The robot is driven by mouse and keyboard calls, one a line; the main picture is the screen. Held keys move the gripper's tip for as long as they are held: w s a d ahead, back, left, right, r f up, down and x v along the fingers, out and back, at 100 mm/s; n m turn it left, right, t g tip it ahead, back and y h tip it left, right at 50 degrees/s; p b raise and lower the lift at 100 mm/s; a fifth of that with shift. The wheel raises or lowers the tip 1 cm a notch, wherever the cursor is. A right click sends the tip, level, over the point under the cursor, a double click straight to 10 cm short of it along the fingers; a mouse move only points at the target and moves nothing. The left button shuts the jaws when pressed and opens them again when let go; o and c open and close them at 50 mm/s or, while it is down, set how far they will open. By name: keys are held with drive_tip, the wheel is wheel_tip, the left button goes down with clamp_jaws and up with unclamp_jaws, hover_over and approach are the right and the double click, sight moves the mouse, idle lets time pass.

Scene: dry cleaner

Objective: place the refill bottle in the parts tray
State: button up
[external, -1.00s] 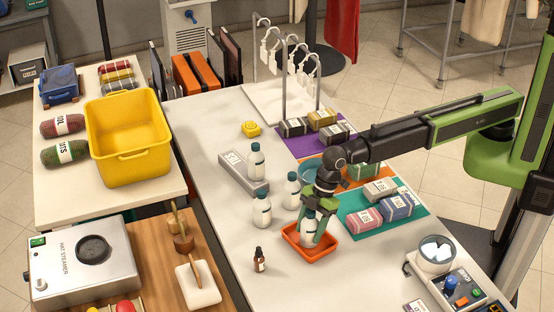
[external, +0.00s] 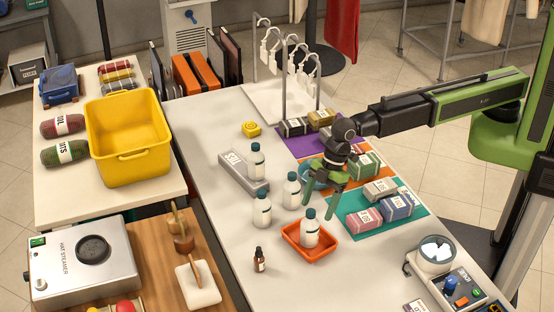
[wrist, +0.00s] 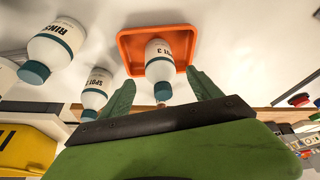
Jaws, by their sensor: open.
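A white refill bottle (external: 310,229) with a dark teal cap stands upright in the orange parts tray (external: 291,243). In the wrist view the bottle (wrist: 159,58) reads "SPOT 3" and stands inside the orange tray (wrist: 126,42). My gripper (external: 333,206) is open and empty, above and behind the tray, apart from the bottle. Its two green fingers also show in the wrist view (wrist: 163,93), spread to either side of the bottle's cap end.
Similar white bottles (external: 262,210) stand left of the tray, one labelled "RINS" in the wrist view (wrist: 52,45). A small brown dropper bottle (external: 259,260) stands front left. Wrapped packages (external: 364,217) lie on a teal mat at right. A grey box (external: 236,166) lies behind the bottles.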

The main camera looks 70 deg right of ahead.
drive_tip(key=p+v, duration=0.1)
drive_tip(key=v, duration=0.2)
drive_tip(key=shift+d+r+p, duration=0.15)
drive_tip(key=shift+r+p, duration=0.1)
drive_tip(key=shift+p, duration=0.1)
drive_tip(key=w+d+f+m+h, duration=0.1)
drive_tip(key=w+d+m, duration=0.3)
drive_tip(key=d, duration=1.2)
drive_tip(key=w+d+m+h, duration=0.1)
drive_tip(key=w+d+m, duration=0.25)
drive_tip(key=d, duration=1.35)
drive_tip(key=s+d+m+h, duration=0.1)
drive_tip(key=s+d+m, duration=0.1)
drive_tip(key=d, duration=1)
drive_tip(key=s+d+m+g+h, duration=0.1)
drive_tip(key=s+d+m, duration=0.2)
drive_tip(key=d, duration=1)
drive_tip(key=shift+f+m+g, duration=0.3)
drive_tip(key=shift+f+m, duration=0.15)
drive_tip(key=shift+m, duration=0.1)
